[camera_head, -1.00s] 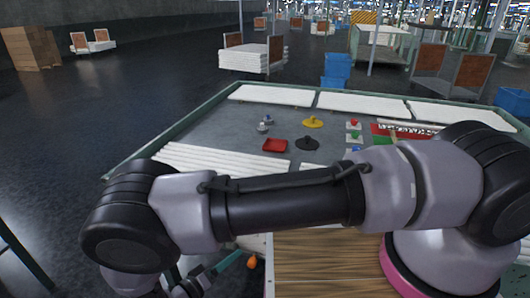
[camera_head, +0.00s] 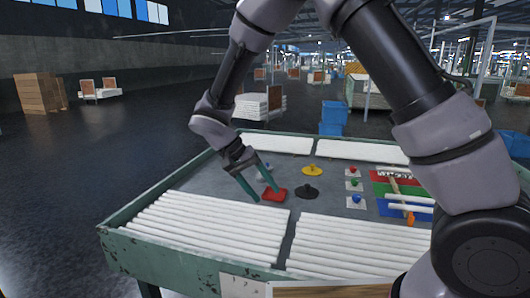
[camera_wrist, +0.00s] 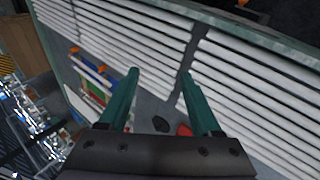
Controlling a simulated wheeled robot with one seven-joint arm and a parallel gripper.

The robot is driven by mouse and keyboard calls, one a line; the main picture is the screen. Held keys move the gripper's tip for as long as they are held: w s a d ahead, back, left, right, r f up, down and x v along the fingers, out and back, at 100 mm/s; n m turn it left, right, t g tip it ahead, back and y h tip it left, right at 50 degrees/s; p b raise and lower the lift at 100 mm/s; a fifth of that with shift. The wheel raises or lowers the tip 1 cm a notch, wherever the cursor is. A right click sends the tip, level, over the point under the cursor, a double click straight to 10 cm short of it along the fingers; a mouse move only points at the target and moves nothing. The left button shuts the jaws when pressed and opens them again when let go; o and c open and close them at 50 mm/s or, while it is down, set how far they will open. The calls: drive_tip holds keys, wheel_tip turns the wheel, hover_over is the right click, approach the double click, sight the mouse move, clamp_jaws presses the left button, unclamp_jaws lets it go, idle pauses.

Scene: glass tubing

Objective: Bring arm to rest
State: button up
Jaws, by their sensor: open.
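My gripper (camera_head: 262,187) is open and empty, with two green fingers pointing down over the left part of the table (camera_head: 172,258). In the head view its fingertips overlap the area around a red tray (camera_head: 275,195); I cannot tell how high above it they are. In the wrist view the fingers (camera_wrist: 158,80) are spread apart with nothing between them. My arm arches high over the table from the right.
White tubes (camera_head: 205,225) lie in rows along the table's near and far sides. A yellow piece (camera_head: 312,170), a black piece (camera_head: 307,191) and small coloured knobs (camera_head: 354,184) stand mid-table. Coloured mats (camera_head: 400,190) lie at the right. Blue bins (camera_head: 333,115) stand behind.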

drive_tip(key=d+r+m+y, duration=0.2)
drive_tip(key=d+r+y, duration=0.4)
drive_tip(key=d+r, duration=0.9)
drive_tip(key=s+d+r+t+y, duration=0.2)
drive_tip(key=s+d+r+t, duration=0.5)
drive_tip(key=s+d+r, duration=0.2)
drive_tip(key=shift+s+d+r+m+y, duration=0.3)
drive_tip(key=shift+s+d+r+m, duration=0.1)
drive_tip(key=shift+d+r, duration=0.45)
drive_tip(key=shift+a+r, duration=0.1)
idle(0.3)
